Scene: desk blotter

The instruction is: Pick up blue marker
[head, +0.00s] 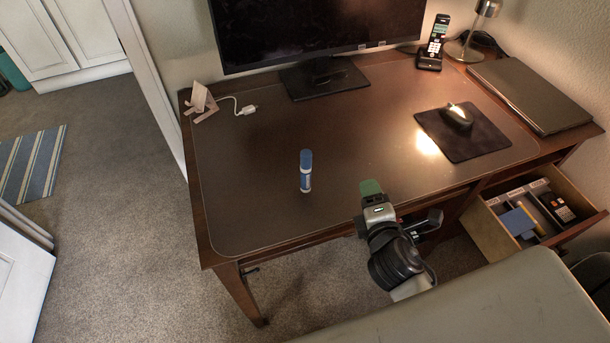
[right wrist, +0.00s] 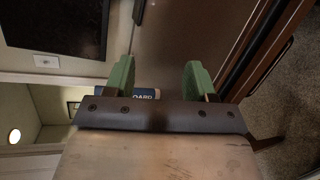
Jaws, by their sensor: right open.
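In the right wrist view, the green fingers of the gripper (right wrist: 159,78) are apart with nothing held. A lettered part of the marker (right wrist: 146,95) shows there beside the left finger, the rest hidden by the gripper. My left gripper is not in view.
A monitor (head: 318,35) stands at the back, with a phone (head: 433,45) to its right. A mouse (head: 457,115) on a black pad (head: 480,142) and a laptop (head: 530,92) lie at right. An open drawer (head: 487,226) sticks out at front right. The blotter around the marker is clear.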

